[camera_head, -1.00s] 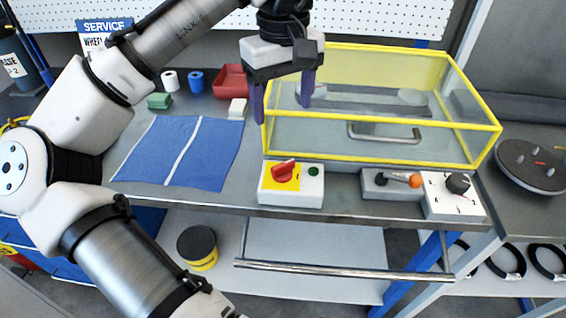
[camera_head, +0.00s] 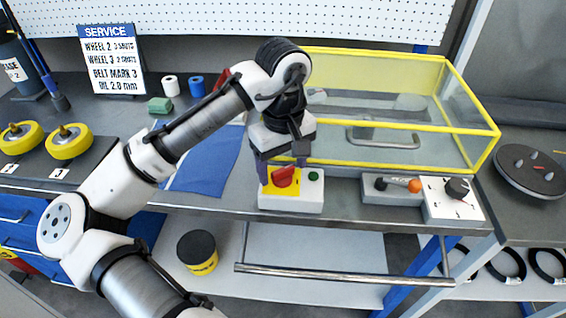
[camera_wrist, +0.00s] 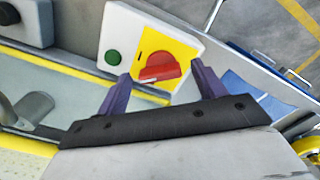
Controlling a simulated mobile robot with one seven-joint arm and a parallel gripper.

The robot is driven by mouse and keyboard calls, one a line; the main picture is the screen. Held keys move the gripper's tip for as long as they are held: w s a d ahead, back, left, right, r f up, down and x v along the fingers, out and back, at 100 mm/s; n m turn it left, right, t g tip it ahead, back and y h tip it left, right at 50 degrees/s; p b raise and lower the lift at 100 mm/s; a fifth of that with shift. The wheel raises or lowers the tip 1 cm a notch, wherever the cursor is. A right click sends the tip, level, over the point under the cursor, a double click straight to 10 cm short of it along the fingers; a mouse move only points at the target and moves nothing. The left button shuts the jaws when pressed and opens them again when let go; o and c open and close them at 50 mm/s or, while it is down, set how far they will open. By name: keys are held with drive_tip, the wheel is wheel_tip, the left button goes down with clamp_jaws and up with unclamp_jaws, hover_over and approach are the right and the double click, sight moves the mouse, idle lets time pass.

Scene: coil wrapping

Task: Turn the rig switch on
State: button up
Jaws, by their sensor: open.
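The rig switch is a red rotary knob (camera_head: 286,176) on a yellow plate, on a white box (camera_head: 291,202) at the bench's front edge. A green button (camera_head: 314,174) sits to its right on the same box. My gripper (camera_head: 283,172) is open, pointing down just above the switch, with its purple fingers on either side of the knob in the head view. In the wrist view the red knob (camera_wrist: 160,68) shows beyond and between the open fingertips (camera_wrist: 160,78). I cannot tell whether either finger touches it.
A yellow-framed clear enclosure (camera_head: 375,110) stands right behind the switch box. A grey box with an orange-tipped lever (camera_head: 414,186) and a white box with a black dial (camera_head: 457,187) are to the right. A blue mat (camera_head: 205,165) lies to the left.

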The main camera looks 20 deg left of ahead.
drive_tip(key=shift+f, duration=0.1)
drive_tip(key=c, duration=1)
